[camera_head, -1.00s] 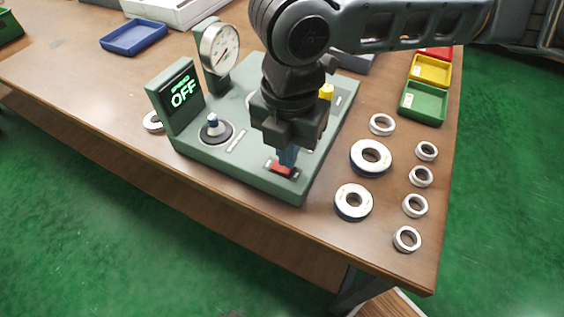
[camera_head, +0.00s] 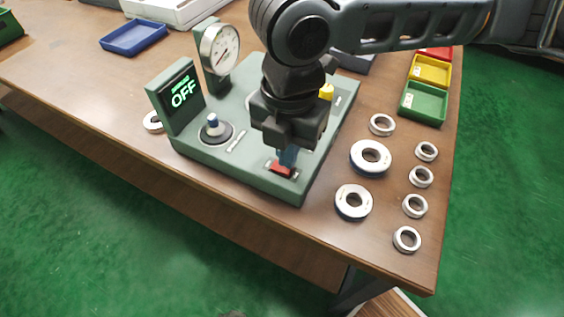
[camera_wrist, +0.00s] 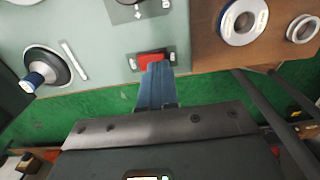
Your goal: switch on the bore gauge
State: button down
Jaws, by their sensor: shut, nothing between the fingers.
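The bore gauge (camera_head: 245,175) is a green bench unit on the table, with a round dial (camera_head: 221,47) and a display (camera_head: 181,93) reading OFF in green. A red rocker switch (camera_head: 281,169) sits near its front right corner; the wrist view also shows the red switch (camera_wrist: 151,59). My gripper (camera_head: 287,160) is shut and empty, pointing down. Its blue fingertips are at the red switch and cover part of it. In the wrist view the fingertips overlap the switch's lower edge; I cannot tell whether they press it.
Several metal rings, such as one large ring (camera_head: 354,202), lie to the right. Yellow (camera_head: 430,70) and green (camera_head: 423,103) bins stand behind them. The table's front edge is close.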

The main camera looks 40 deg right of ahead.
jog(key=shift+f+b, duration=0.65)
jog(key=shift+f, duration=0.3)
dwell(0.8)
jog(key=shift+r, duration=0.1)
jog(key=shift+r+p, duration=3.05)
jog(key=shift+r, duration=0.45)
